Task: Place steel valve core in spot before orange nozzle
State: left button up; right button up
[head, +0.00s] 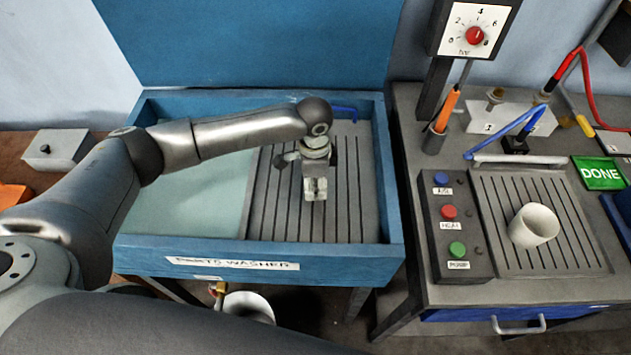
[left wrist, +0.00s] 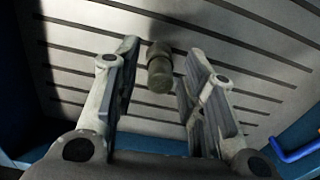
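My left gripper (head: 315,190) is over the slatted rack inside the blue washer tray. In the left wrist view its two fingers (left wrist: 163,60) stand apart. A small grey-olive stepped cylinder (left wrist: 160,68), possibly the steel valve core, shows between the fingertips against the slats. A gap shows on its left; it appears close to the right finger, and I cannot tell if they touch. The cylinder cannot be made out in the head view. An orange cylindrical part (head: 448,110), possibly the orange nozzle, stands in a dark holder at the right bench. My right gripper is not in view.
The blue washer tray (head: 335,255) has raised walls around the rack. The right bench holds a button box (head: 455,225), a white cup (head: 534,226) on a slatted plate, hoses, a green DONE sign (head: 600,173) and a dial gauge (head: 474,30).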

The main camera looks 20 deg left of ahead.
aim_at(315, 183)
pick_arm(q)
jog(key=shift+r, duration=0.1)
notch_tip(315, 183, up, 12)
jog(key=b, duration=0.2)
dwell(0.6)
